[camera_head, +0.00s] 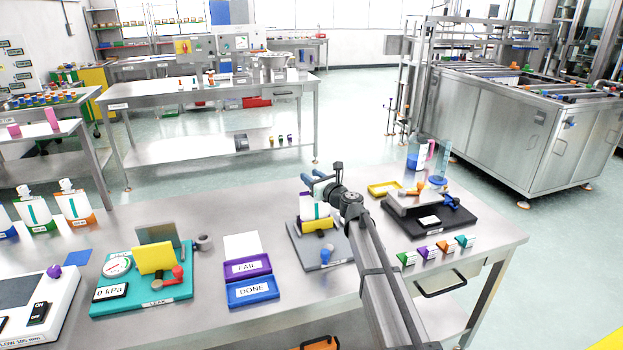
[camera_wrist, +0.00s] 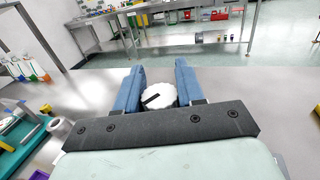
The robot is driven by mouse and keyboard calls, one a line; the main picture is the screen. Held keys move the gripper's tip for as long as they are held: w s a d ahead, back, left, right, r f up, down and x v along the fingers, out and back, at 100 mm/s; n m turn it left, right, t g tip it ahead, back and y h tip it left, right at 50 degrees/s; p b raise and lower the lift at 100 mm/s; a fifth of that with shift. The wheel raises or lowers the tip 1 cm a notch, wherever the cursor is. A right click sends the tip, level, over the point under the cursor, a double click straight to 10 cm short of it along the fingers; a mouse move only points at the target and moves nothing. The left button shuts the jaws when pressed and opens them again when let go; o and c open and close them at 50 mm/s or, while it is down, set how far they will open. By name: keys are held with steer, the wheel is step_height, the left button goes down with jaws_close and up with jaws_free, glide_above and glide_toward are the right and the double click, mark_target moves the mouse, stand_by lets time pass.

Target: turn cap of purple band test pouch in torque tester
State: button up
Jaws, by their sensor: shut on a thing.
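The torque tester (camera_head: 340,248) is a grey base plate with a yellow clamp block (camera_head: 316,225) and a blue knob at its front. The test pouch (camera_head: 309,211) stands upright in it, white with a teal mark; my arm and the clamp hide part of it, and its band is hard to make out. My gripper (camera_head: 320,184) is over the pouch's top. In the wrist view, the blue fingers of my gripper (camera_wrist: 159,84) are shut on the white round cap (camera_wrist: 158,99), which carries a black mark. The cap is hidden in the head view.
Left of the tester are the purple FAIL tray (camera_head: 247,282) and the blue DONE tray (camera_head: 252,303), then the teal leak tester (camera_head: 180,292). To the right are a black-based stand (camera_head: 452,226), several small coloured blocks and a yellow tray (camera_head: 384,189).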

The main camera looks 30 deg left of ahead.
stand_by(0.3)
steer(key=o, duration=1)
steer(key=shift+c, duration=0.2)
steer(key=shift+d, duration=0.1)
steer(key=v, duration=1.3)
steer(key=shift+s+d, duration=0.15)
steer(key=shift+s, duration=0.2)
